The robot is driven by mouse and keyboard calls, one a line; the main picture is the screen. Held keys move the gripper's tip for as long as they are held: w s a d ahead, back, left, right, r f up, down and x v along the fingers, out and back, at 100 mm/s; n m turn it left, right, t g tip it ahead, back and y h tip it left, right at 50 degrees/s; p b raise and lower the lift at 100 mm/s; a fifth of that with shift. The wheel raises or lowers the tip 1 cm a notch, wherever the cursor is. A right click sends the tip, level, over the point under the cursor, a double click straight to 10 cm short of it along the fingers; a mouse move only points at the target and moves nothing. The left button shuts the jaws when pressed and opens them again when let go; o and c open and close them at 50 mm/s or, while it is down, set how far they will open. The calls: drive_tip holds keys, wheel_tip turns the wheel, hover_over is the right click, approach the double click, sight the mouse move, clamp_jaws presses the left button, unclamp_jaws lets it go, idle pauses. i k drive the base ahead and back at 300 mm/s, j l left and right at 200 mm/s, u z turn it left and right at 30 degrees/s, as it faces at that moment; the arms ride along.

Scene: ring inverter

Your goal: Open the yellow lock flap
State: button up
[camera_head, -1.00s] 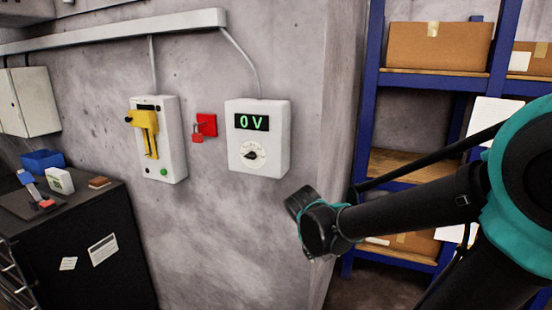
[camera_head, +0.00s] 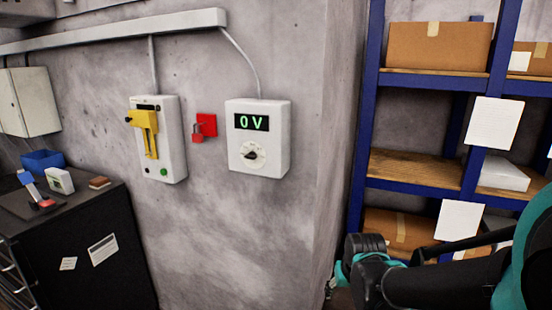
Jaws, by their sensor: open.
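The yellow lock flap (camera_head: 146,121) is on the upper front of a white wall box (camera_head: 173,140) at left of centre in the head view. A narrow yellow strip (camera_head: 151,147) runs down below it, and a small black knob (camera_head: 128,119) sits at its left edge. The flap looks closed against the box, though its exact angle is hard to tell. My arm (camera_head: 430,285) is at the lower right, well apart from the box. My gripper's fingers cannot be made out in the head view.
A red padlock (camera_head: 197,135) hangs on a red plate beside the box. A white meter box (camera_head: 270,150) reads "0 V" and has a dial. A black cabinet (camera_head: 80,250) with small items stands at lower left. Blue shelving (camera_head: 368,120) with cartons stands right. The wall before the boxes is clear.

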sight(145, 120)
drive_tip(key=u, duration=1.25)
